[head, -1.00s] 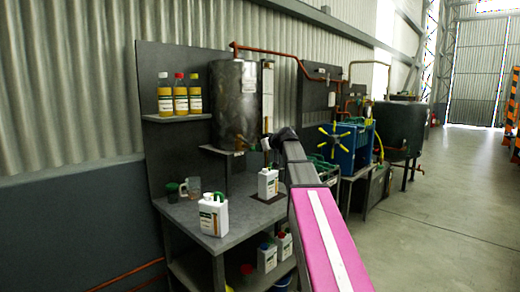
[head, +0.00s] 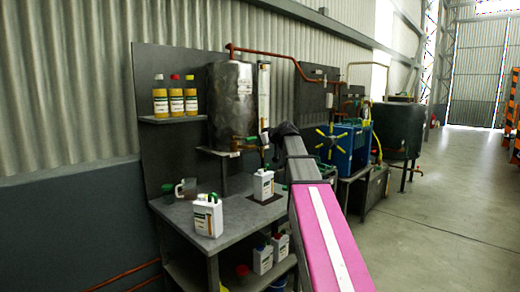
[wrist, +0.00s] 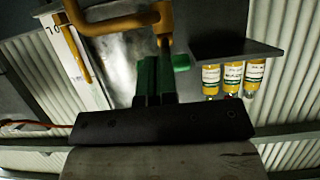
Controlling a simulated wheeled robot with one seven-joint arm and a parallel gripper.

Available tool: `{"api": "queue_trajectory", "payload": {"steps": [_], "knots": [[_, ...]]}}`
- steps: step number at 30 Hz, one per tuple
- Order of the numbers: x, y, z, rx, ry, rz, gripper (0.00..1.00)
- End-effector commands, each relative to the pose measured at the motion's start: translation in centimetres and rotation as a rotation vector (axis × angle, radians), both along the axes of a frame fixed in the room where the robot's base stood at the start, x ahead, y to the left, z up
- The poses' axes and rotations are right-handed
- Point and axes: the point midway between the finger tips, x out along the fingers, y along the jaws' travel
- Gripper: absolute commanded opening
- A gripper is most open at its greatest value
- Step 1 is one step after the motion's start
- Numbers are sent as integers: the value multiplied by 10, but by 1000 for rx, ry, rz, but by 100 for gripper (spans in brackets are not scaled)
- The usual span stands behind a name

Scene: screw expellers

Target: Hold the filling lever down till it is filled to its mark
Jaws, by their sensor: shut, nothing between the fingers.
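The tank (head: 232,105) stands on a bracket above the bench. Its brass filling tap and lever (head: 248,140) are at its lower right; brass pipework also shows in the wrist view (wrist: 125,20). A white canister (head: 263,186) stands upright on the bench below the tap; its fill level is too small to read. My gripper (wrist: 158,62) is shut and empty, its greenish fingers together just below the brass part in the wrist picture. Whether they touch it I cannot tell. In the head view my arm largely hides the gripper.
Another white canister (head: 208,216) stands at the bench's front, with a mug (head: 186,188) behind it. Three yellow bottles (head: 176,101) stand on a wall shelf. A blue filter press (head: 350,148) stands to the right. The floor at right is clear.

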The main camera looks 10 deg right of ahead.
Motion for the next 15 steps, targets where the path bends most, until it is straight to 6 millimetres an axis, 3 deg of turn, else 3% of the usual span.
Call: {"api": "queue_trajectory", "payload": {"steps": [1,6,15], "knots": [[-15,-9,-2,-1,0,-4,0],[-43,-30,2,-1,0,-4,0],[-74,-54,7,-2,1,-2,0]]}}
